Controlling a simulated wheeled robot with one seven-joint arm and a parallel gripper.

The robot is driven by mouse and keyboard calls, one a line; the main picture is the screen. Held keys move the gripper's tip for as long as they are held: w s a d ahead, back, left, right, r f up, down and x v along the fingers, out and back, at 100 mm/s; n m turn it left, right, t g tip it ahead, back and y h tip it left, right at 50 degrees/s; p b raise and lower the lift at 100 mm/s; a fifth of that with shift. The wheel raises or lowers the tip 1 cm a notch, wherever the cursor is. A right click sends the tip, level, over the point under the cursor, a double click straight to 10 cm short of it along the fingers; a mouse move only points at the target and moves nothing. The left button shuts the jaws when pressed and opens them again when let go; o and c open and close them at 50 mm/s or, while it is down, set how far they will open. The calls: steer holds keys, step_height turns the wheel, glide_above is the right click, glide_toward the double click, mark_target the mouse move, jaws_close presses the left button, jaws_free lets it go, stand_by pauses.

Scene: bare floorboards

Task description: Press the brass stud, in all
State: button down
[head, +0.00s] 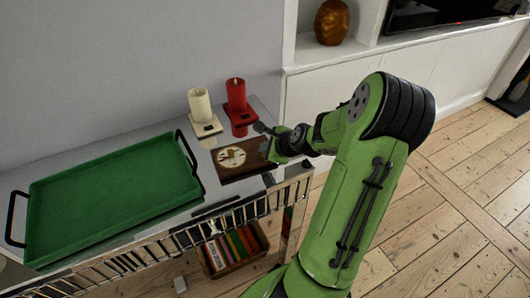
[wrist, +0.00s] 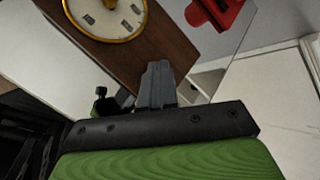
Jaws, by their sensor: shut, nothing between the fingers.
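A wooden clock (head: 228,171) with a pale round face and a gold rim lies on the white table. It also shows at the top of the wrist view (wrist: 167,50), with its rim and face cut by the frame edge. I cannot make out a brass stud for certain in either view. My gripper (head: 266,146) is at the clock's right end, close to its case. In the wrist view my gripper's grey fingers (wrist: 157,84) are shut and empty, in front of the wooden case. I cannot tell whether they touch it.
A green tray (head: 112,197) with black handles fills the table's left part. A white candle (head: 200,105) and a red candle (head: 236,93) on holders stand behind the clock. A basket of books (head: 233,250) is below. A white cabinet (head: 313,100) stands right of the table.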

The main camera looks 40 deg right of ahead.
steer(key=shift+r, duration=0.1)
steer(key=shift+r+p, duration=0.75)
steer(key=shift+p, duration=0.15)
step_height(320, 180, up, 5)
steer(key=p, duration=0.4)
steer(key=shift+p, duration=0.4)
steer(key=shift+a, duration=0.1)
